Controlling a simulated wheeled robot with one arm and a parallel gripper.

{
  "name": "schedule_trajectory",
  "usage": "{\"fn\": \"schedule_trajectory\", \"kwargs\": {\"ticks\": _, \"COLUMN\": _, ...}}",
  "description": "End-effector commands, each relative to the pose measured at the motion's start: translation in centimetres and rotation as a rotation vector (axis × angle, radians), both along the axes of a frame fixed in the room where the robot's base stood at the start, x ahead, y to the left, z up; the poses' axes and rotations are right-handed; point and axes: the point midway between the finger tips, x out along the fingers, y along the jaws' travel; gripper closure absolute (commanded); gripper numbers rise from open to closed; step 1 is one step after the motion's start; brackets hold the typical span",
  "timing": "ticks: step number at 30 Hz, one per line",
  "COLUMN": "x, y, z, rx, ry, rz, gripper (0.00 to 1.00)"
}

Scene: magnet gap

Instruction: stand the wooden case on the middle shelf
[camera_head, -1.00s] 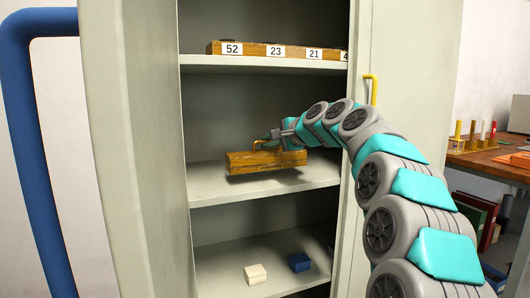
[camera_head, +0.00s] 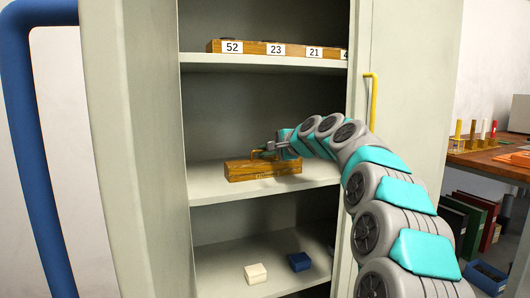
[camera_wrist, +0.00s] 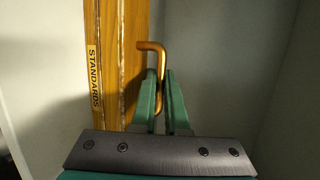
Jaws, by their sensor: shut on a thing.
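The wooden case (camera_head: 262,171) is at the middle shelf (camera_head: 215,188) of the cabinet, near the shelf's front part, with its long side facing out. It looks level and appears to rest on the shelf, though a small gap cannot be ruled out. In the wrist view the case (camera_wrist: 120,60) shows a yellow "STANDARDS" label and a brass handle (camera_wrist: 152,47).
The top shelf (camera_head: 260,62) holds wooden cases (camera_head: 275,48) with number labels. The lower shelf (camera_head: 225,265) holds a white block (camera_head: 255,273) and a blue block (camera_head: 299,262). A door with a yellow handle (camera_head: 373,100) stands at right. The middle shelf is otherwise clear.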

Motion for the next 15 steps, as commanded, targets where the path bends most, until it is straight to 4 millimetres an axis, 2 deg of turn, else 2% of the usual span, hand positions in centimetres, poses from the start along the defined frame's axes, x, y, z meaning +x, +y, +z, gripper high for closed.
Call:
{"fn": "schedule_trajectory", "kwargs": {"ticks": 2, "x": -0.02, "y": -0.03, "z": 0.15, "rx": 0.001, "ry": -0.002, "rz": -0.001, "gripper": 1.00}}
{"fn": "schedule_trajectory", "kwargs": {"ticks": 3, "x": -0.02, "y": -0.04, "z": 0.04, "rx": 0.000, "ry": -0.002, "rz": -0.001, "gripper": 0.87}}
{"fn": "schedule_trajectory", "kwargs": {"ticks": 11, "x": -0.01, "y": -0.03, "z": 0.04, "rx": 0.000, "ry": -0.002, "rz": -0.001, "gripper": 0.58}}
{"fn": "schedule_trajectory", "kwargs": {"ticks": 15, "x": -0.01, "y": -0.03, "z": -0.02, "rx": 0.000, "ry": 0.000, "rz": 0.000, "gripper": 0.58}}
